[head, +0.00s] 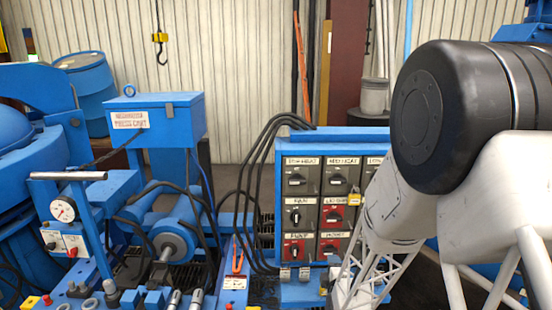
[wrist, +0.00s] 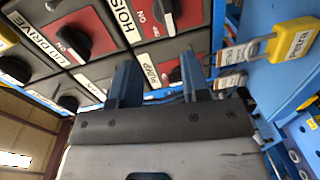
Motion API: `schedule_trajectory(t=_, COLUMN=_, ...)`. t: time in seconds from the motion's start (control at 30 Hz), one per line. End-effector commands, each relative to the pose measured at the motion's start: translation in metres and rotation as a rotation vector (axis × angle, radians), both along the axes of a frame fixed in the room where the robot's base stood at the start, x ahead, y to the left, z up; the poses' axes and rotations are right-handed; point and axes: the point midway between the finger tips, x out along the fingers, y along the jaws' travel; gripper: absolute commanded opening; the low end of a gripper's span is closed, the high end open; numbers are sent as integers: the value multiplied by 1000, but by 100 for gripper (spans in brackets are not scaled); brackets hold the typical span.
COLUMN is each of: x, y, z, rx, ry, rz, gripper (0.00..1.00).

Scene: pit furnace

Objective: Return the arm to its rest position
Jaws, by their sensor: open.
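My gripper (wrist: 159,75) shows in the wrist view with its two blue-grey fingers apart and nothing between them. The fingers point toward the switch panel, near the PUMP switch (wrist: 176,74); I cannot tell whether they touch it. The HOIST switch (wrist: 162,14) and the LID DRIVE switch (wrist: 72,42) are beyond them. In the head view my arm (head: 400,205) reaches in from the right, in front of the right side of the blue switch panel (head: 300,144). My gripper cannot be made out there.
A yellow padlock (wrist: 295,45) hangs right of my fingers. Black cables (head: 262,175) loop left of the panel. A blue press cart box (head: 168,120), a gauge (head: 63,209) and a blue furnace body (head: 30,110) stand left. A yellow hook (head: 160,40) hangs behind.

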Motion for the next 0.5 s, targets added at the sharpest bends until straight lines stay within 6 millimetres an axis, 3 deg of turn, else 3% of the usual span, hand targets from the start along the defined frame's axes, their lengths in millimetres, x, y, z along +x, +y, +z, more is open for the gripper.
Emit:
schedule_trajectory(t=0.27, x=-11, y=1, z=53, rx=219, ry=181, rz=-42, gripper=43)
schedule_trajectory(t=0.5, x=-41, y=1, z=96, rx=424, ry=356, rz=-122, gripper=43)
